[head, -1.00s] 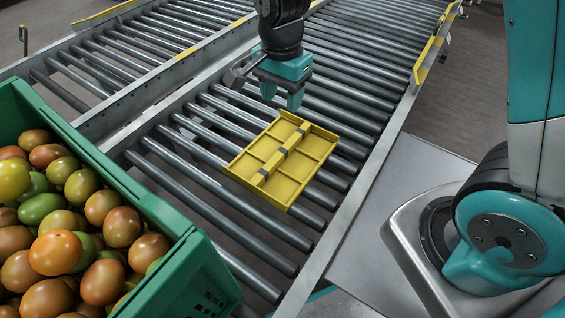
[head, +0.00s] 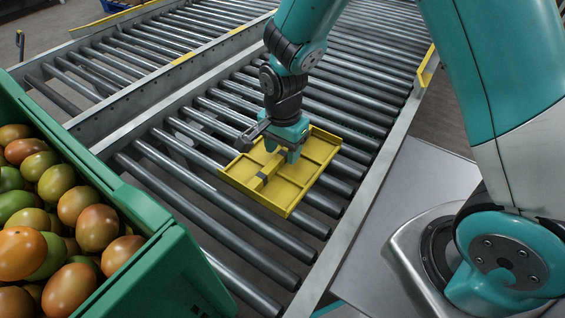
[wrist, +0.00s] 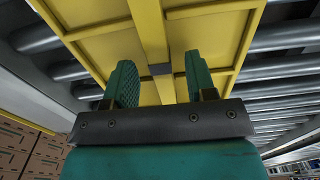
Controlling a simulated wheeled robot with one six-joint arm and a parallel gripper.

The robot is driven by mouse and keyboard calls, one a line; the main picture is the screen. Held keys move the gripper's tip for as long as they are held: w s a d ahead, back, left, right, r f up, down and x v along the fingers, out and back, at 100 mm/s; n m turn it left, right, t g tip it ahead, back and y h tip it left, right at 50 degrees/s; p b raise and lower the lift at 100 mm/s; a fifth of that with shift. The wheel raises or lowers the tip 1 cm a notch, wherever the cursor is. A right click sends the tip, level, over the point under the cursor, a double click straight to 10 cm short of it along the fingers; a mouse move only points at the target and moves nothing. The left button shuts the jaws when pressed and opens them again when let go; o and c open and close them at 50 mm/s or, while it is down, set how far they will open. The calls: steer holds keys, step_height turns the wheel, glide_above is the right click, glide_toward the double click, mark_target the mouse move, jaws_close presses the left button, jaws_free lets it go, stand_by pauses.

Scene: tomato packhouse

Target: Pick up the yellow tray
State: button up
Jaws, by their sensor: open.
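The yellow tray (head: 299,182) lies flat on the roller conveyor, with raised edges, shallow sections and a raised middle bar with dark bands. My gripper (head: 283,158) is over the tray's far part, above the middle bar. In the wrist view, the gripper's two green fingers (wrist: 160,88) stand apart on either side of the bar, with nothing held between them. The tray (wrist: 100,42) fills the upper middle of that view. I cannot tell whether the fingertips touch it.
A green crate (head: 152,252) full of red and green tomatoes (head: 62,215) stands at the left, close to the conveyor. The roller conveyor (head: 205,207) has bare rollers around the tray. A metal side rail (head: 350,240) runs along its right side.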

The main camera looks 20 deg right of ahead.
steer(key=shift+f, duration=0.65)
steer(key=shift+f, duration=0.2)
jaws_close()
